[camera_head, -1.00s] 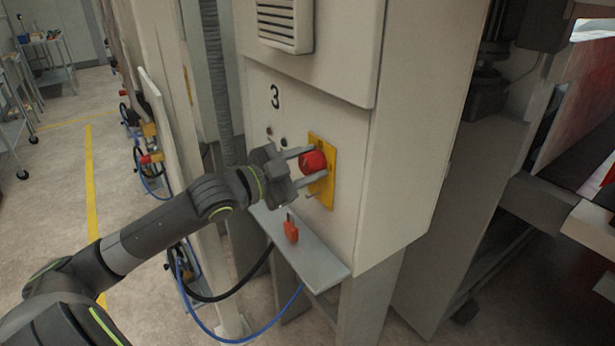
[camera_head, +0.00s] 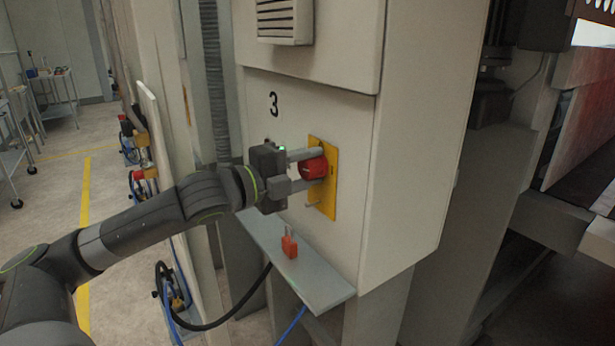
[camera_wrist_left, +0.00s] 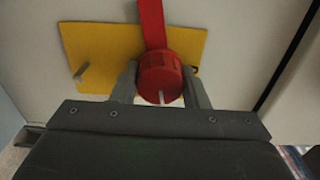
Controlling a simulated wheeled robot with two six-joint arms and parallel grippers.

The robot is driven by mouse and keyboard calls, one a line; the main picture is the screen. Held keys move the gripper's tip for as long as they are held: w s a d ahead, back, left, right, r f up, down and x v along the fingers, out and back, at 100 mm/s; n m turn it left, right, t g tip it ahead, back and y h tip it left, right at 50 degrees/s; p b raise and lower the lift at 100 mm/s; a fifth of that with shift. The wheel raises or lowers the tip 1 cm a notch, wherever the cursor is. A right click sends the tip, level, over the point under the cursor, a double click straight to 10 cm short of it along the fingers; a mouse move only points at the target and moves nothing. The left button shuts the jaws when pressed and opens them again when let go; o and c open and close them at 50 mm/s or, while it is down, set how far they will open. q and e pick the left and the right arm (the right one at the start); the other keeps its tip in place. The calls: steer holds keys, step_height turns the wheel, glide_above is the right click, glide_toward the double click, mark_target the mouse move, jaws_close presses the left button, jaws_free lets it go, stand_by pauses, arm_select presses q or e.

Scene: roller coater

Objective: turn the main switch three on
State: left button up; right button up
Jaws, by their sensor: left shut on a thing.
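The main switch is a red round knob (camera_head: 314,168) on a yellow plate (camera_head: 326,203), on the front of the pale cabinet marked 3 (camera_head: 273,103). My left gripper (camera_head: 307,169) is shut on the knob, one finger above and one below it. In the left wrist view the knob (camera_wrist_left: 160,78) sits between the two fingers (camera_wrist_left: 160,88), and a red bar (camera_wrist_left: 152,22) runs from it across the yellow plate (camera_wrist_left: 95,52). A small metal pin (camera_wrist_left: 82,72) stands out of the plate. My right gripper is not in view.
A narrow grey shelf (camera_head: 318,283) juts out below the switch, with a red padlock (camera_head: 289,247) on it. A vent (camera_head: 285,20) is above. Hoses and a blue cable hang lower left. Open floor lies at the left; machinery stands at the right.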

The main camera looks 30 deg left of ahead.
arm_select(q)
steer(key=shift+f+m+b, duration=0.1)
steer(key=shift+m+b, duration=0.25)
steer(key=shift+m, duration=0.85)
steer(key=o, duration=1)
